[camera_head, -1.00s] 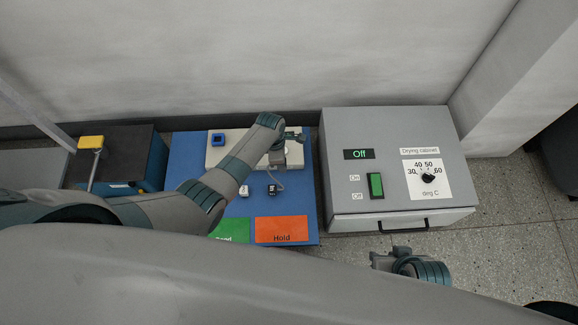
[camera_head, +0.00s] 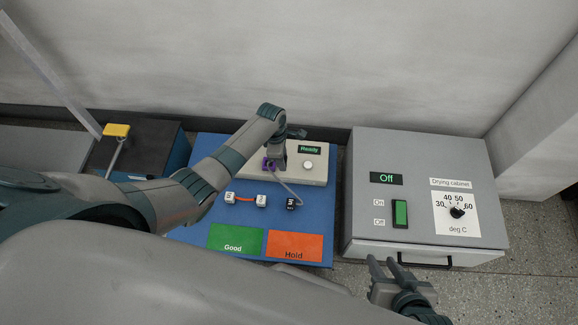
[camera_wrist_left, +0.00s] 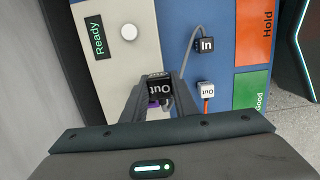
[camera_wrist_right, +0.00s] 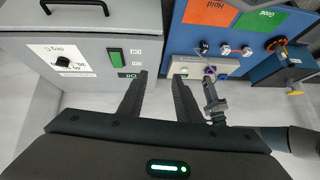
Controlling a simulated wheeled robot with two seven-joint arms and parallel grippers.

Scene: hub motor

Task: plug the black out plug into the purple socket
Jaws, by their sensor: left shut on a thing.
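My left gripper (camera_wrist_left: 157,84) is shut on the black Out plug (camera_wrist_left: 161,95), whose label shows between the fingers. In the head view my left gripper (camera_head: 272,161) is at the front edge of the beige box (camera_head: 315,175). The purple socket (camera_head: 266,163) shows right beside its fingertips, and a bit of purple (camera_wrist_left: 153,104) shows by the plug in the left wrist view. I cannot tell whether the plug is in the socket. A grey cord runs from there to the black In plug (camera_head: 292,203) on the blue board. My right gripper (camera_head: 384,266) is open and empty before the cabinet.
The box shows "Ready" (camera_head: 309,149) beside a white button (camera_head: 308,166). Two white plugs (camera_head: 261,201) joined by a red cord lie on the blue board (camera_head: 208,222). Green Good (camera_head: 236,240) and orange Hold (camera_head: 295,247) pads lie in front. A drying cabinet (camera_head: 365,150) stands right.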

